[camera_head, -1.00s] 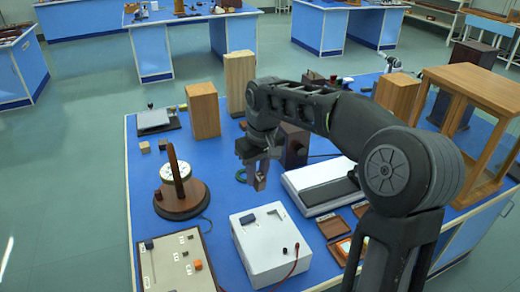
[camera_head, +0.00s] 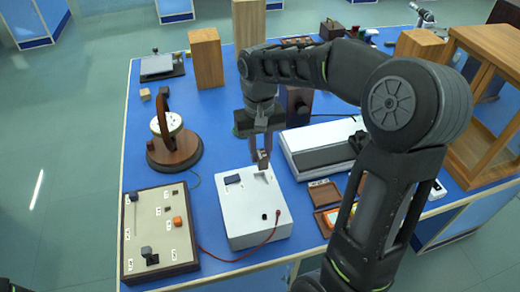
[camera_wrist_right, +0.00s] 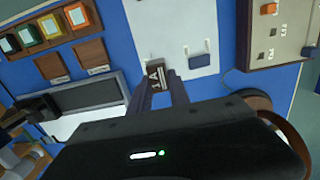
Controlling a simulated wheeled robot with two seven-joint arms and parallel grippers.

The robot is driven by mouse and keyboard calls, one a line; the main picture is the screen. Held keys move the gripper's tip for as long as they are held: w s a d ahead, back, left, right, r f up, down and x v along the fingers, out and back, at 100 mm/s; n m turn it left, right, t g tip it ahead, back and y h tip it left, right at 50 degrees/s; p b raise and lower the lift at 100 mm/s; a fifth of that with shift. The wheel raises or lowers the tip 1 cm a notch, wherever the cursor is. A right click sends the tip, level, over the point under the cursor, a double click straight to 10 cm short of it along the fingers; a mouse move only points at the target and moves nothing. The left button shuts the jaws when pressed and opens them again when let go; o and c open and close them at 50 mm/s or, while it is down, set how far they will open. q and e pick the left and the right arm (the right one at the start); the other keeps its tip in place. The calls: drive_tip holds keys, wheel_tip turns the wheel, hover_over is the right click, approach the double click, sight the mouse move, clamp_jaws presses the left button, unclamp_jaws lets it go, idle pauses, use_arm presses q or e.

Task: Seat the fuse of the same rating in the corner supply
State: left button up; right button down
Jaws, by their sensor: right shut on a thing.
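My right gripper (camera_head: 261,158) is shut on a small brownish fuse (camera_head: 262,161), held over the far edge of a white box (camera_head: 250,222). In the right wrist view the fuse (camera_wrist_right: 156,75) sits between the two fingertips, with a pale marking that seems to read 1 A. The white box (camera_wrist_right: 165,22) is just beyond it, with a blue switch (camera_wrist_right: 199,61). I cannot tell which unit is the corner supply. My left gripper is not in view.
A beige panel (camera_head: 158,205) with an orange knob stands left of the box, near the bench corner. A round-based instrument (camera_head: 174,150) is behind it. A long white-grey unit (camera_head: 318,145) and brown trays (camera_head: 325,193) lie to the right. Coloured blocks (camera_wrist_right: 78,15) show in the wrist view.

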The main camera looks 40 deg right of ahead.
drive_tip(key=shift+a, duration=0.15)
drive_tip(key=shift+f, duration=0.1)
drive_tip(key=shift+f+b, duration=1.9)
drive_tip(key=shift+f, duration=0.35)
drive_tip(key=shift+f+b, duration=0.8)
drive_tip(key=shift+f, duration=0.35)
drive_tip(key=c, duration=1.2)
unclamp_jaws()
drive_tip(key=shift+s+f, duration=0.15)
drive_tip(key=shift+c, duration=0.2)
drive_tip(key=shift+o, duration=0.5)
